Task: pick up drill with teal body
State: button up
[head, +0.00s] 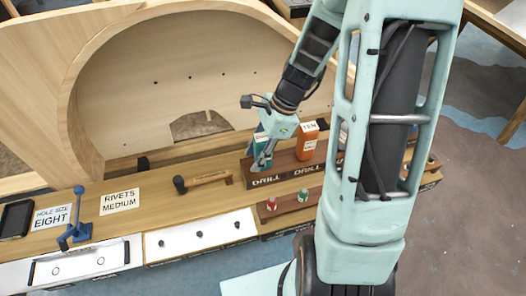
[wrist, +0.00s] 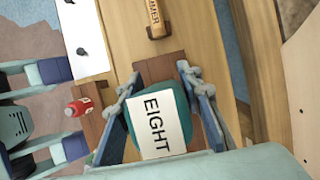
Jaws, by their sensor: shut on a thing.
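The drill with teal body (wrist: 160,126) sits between my gripper's blue fingers in the wrist view, with a white label reading EIGHT facing the camera. My gripper (wrist: 160,75) is shut on it, one finger on each side. In the head view my gripper (head: 262,160) is at the left end of the brown drill rack (head: 290,172), marked DRILL. There the teal drill (head: 262,132) is mostly hidden behind my gripper. I cannot tell whether it still touches the rack.
An orange drill (head: 308,141) labelled TEN stands to the right in the rack. A hammer (head: 202,180) lies on the bench to the left. Small red and green bottles (head: 272,204) stand in front. A blue lever tool (head: 76,225) and a RIVETS MEDIUM sign (head: 120,199) are further left.

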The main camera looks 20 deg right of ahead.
aim_at(254, 149)
jog(key=shift+r, duration=0.1)
grip_shut()
jog(key=shift+r, duration=0.6)
notch_tip(254, 149, up, 2)
jog(key=shift+r+p, duration=0.1)
jog(key=shift+p, duration=0.2)
jog(key=s+d+r+p, duration=0.3)
jog(key=s+r, duration=0.3)
jog(key=r, duration=0.1)
jog(key=s+d+r+p, duration=0.4)
jog(key=s+r, duration=0.1)
jog(key=r, duration=0.3)
jog(key=shift+s+d+r, duration=0.2)
jog(key=shift+s+d, duration=0.1)
jog(key=shift+s, duration=0.05)
